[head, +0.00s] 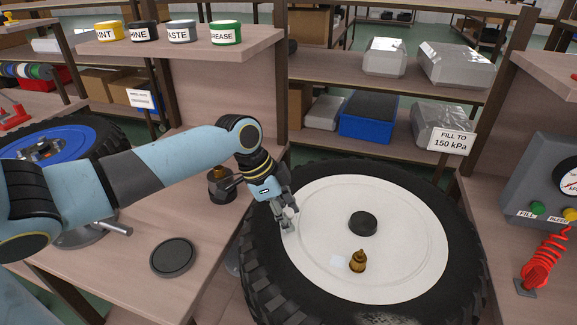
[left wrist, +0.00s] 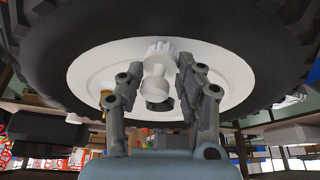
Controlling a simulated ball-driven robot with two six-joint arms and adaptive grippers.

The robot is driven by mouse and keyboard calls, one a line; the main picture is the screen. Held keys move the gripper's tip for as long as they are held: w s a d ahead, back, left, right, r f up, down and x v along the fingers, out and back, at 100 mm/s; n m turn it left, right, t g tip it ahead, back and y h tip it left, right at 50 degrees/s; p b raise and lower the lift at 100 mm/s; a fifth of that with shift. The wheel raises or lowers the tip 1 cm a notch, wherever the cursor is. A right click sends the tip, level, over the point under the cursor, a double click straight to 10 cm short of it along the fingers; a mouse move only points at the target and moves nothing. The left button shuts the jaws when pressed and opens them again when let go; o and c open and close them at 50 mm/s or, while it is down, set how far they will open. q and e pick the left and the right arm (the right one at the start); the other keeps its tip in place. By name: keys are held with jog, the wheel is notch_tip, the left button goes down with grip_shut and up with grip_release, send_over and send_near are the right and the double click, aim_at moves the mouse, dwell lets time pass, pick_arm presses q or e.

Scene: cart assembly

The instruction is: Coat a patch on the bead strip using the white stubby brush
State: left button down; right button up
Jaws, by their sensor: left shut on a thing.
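My left gripper (head: 287,214) is at the left edge of the wheel's white disc (head: 410,262), where the disc meets the black tyre (head: 262,278). In the left wrist view its fingers (left wrist: 157,90) are shut on the white stubby brush (left wrist: 156,72), whose ridged bristle end points at the disc. I cannot tell whether the bristles touch the wheel. The brush is mostly hidden by the fingers in the head view. I cannot make out a separate bead strip or a fresh coat. My right gripper is not in view.
A brass fitting (head: 358,262) and black hub cap (head: 362,223) stand up from the disc. A dark jar (head: 221,188) stands left of my gripper. A round black lid (head: 173,257) lies on the bench (head: 135,275). Labelled tins (head: 182,32) line the shelf above.

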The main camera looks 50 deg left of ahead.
pick_arm(q)
jog(key=shift+s+a+f, duration=0.2)
jog(key=shift+s+f, duration=0.1)
jog(key=shift+f, duration=0.15)
jog(key=shift+w+a+r+b, duration=0.15)
jog(key=shift+w+a+b, duration=0.2)
jog(key=shift+w+b, duration=0.2)
jog(key=shift+w+a, duration=0.65)
jog(key=shift+w, duration=0.2)
jog(key=shift+w+a+r+b, duration=0.1)
jog(key=shift+w+r+b, duration=0.05)
jog(key=shift+w+b, duration=0.3)
jog(key=shift+w+a+b, duration=0.3)
jog(key=shift+w, duration=0.25)
jog(key=shift+w+a+b, duration=0.25)
jog(key=shift+w+b, duration=0.05)
jog(key=shift+w, duration=0.2)
jog(key=shift+w+a+r, duration=0.1)
jog(key=shift+w, duration=0.2)
notch_tip(320, 180, up, 6)
jog(key=p, duration=0.6)
